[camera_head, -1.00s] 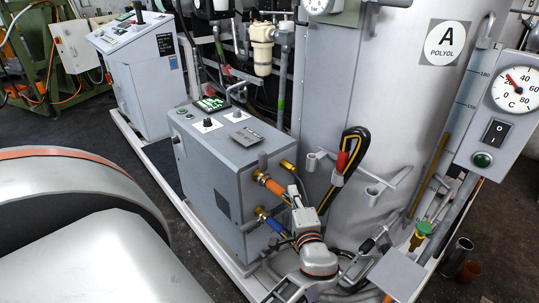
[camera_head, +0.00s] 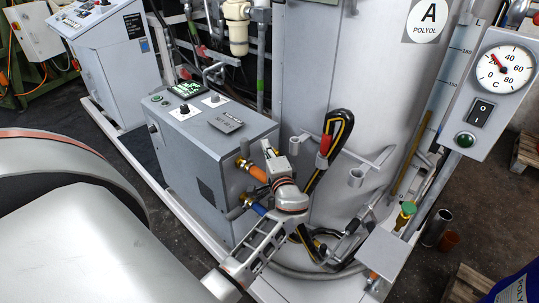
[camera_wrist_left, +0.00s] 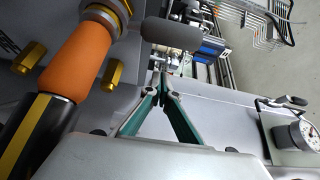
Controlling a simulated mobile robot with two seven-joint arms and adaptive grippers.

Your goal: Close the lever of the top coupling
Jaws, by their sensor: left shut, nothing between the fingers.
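The top coupling is the brass fitting (camera_head: 242,162) with the orange sleeve (camera_head: 257,172) on the side of the grey cabinet. In the left wrist view, its orange sleeve (camera_wrist_left: 80,55) and brass body (camera_wrist_left: 103,14) fill the upper left. A dark grey rounded grip (camera_wrist_left: 174,33), which may be the lever's handle, sticks out to the right of the brass. My left gripper (camera_head: 269,148) is beside the coupling, partly hidden by its own wrist. Its fingertips (camera_wrist_left: 162,76) are together and empty, just below the grip in the picture, with no clear contact. My right gripper is not in view.
The blue-sleeved lower coupling (camera_head: 258,208) sits under the orange one, close to my left wrist. A black and yellow hose (camera_head: 338,135) hangs on the tank (camera_head: 385,75) to the right. A gauge panel (camera_head: 487,95) stands further right.

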